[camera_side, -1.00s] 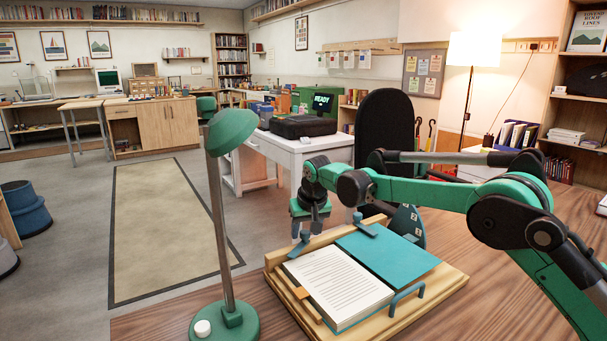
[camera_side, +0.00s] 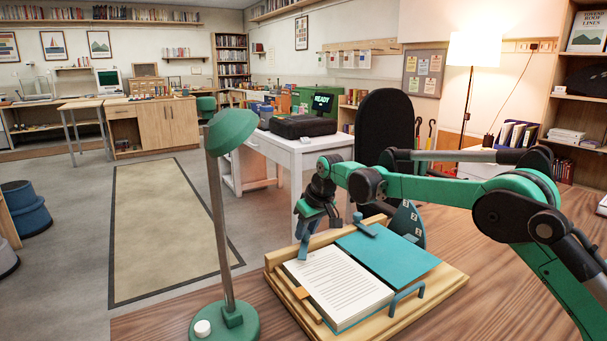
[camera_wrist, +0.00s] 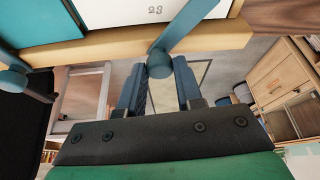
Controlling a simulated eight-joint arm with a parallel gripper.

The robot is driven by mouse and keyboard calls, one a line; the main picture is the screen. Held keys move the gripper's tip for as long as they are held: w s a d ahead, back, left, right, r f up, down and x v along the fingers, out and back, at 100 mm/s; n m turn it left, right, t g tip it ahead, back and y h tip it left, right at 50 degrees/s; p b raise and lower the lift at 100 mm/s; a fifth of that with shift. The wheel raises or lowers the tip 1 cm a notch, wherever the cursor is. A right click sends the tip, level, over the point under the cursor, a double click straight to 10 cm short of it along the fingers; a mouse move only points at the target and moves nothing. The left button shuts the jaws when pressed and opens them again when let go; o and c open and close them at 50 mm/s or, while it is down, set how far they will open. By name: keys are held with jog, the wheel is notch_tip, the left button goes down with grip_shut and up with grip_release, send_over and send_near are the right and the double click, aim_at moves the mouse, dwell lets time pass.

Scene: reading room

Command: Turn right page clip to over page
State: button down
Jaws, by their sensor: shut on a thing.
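An open book with a lined white page (camera_side: 338,282) and a teal sheet (camera_side: 388,255) lies on a wooden cradle (camera_side: 452,285). A blue page clip (camera_side: 303,252) at the cradle's back edge angles forward over the back corner of the white page. In the wrist view this clip (camera_wrist: 182,35) crosses the wooden rail and lies over the page. My gripper (camera_side: 307,226) is shut on the clip at its pivot end; its two blue fingers (camera_wrist: 160,82) stand either side of the round knob. A second blue clip (camera_side: 366,229) sits by the teal sheet.
A green lamp (camera_side: 225,315) stands at the table's left front, close to the cradle. A blue handle (camera_side: 407,298) is on the cradle's front right. A dark, numbered fan-shaped object (camera_side: 408,220) stands behind the teal sheet.

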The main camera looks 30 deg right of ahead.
jog(key=n, duration=0.2)
jog(key=n+y, duration=0.1)
jog(key=n, duration=0.1)
jog(key=shift+w+d+y, duration=0.1)
jog(key=shift+d+y, duration=0.1)
jog(key=shift+y, duration=0.1)
jog(key=shift+n+g+y, duration=0.5)
jog(key=shift+n, duration=1.2)
jog(key=c, duration=0.6)
grip_release()
jog(key=shift+r, duration=0.1)
jog(key=v, duration=0.5)
jog(key=shift+d+r, duration=0.1)
jog(key=shift+r, duration=0.1)
